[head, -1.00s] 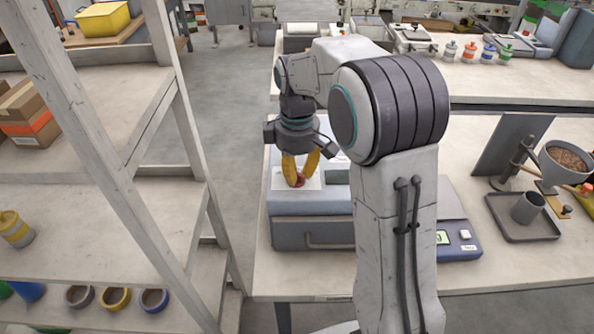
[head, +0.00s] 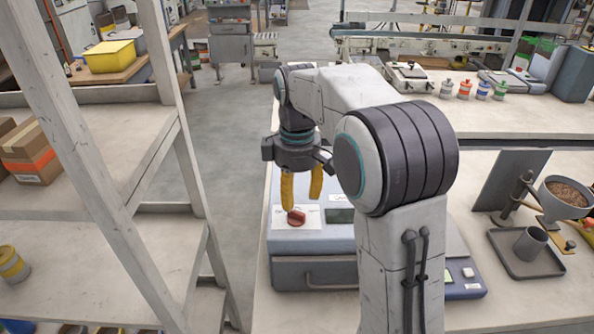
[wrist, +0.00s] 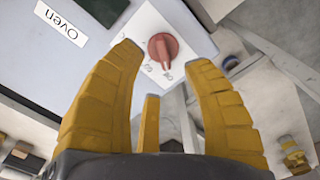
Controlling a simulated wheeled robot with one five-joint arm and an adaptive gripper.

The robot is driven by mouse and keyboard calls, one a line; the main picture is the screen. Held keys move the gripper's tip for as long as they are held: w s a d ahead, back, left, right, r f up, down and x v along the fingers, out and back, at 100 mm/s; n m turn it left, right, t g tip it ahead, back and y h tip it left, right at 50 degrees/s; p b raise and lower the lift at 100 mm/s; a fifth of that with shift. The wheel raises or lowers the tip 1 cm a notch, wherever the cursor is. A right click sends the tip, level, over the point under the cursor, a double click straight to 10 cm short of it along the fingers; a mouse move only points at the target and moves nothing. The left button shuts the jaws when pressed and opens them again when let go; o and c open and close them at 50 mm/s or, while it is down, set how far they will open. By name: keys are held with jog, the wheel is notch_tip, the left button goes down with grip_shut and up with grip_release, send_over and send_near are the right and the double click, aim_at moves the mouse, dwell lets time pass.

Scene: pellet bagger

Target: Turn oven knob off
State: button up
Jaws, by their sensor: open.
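The red oven knob (head: 296,217) sits on a white plate on top of the blue-grey oven (head: 313,272). In the wrist view the knob (wrist: 163,47) shows its ridge pointing toward the lower edge of the plate, near small marks too unclear to read for certain. My gripper (head: 302,200) is above the knob, its yellow fingers spread and empty. In the wrist view its fingertips (wrist: 163,55) lie on either side of the knob without touching it. An "Oven" label (wrist: 62,23) is on the oven top at the left.
A dark screen (head: 340,216) is beside the knob plate. A white shelf rack (head: 110,150) stands at the left. A scale-like device (head: 462,275), a tray with a metal cup (head: 528,250) and a hopper (head: 566,195) are at the right. The grey floor shows between rack and bench.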

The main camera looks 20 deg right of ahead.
aim_at(297, 211)
notch_tip(297, 211, up, 6)
jog(key=shift+r, duration=0.25)
dwell(0.6)
jog(key=s+f+m+t, duration=0.2)
jog(key=s+f+m, duration=0.1)
jog(key=s, duration=0.8)
jog(key=s+f+m+t, duration=0.2)
jog(key=s+f+m, duration=0.2)
jog(key=s, duration=0.7)
jog(key=shift+m, duration=0.8)
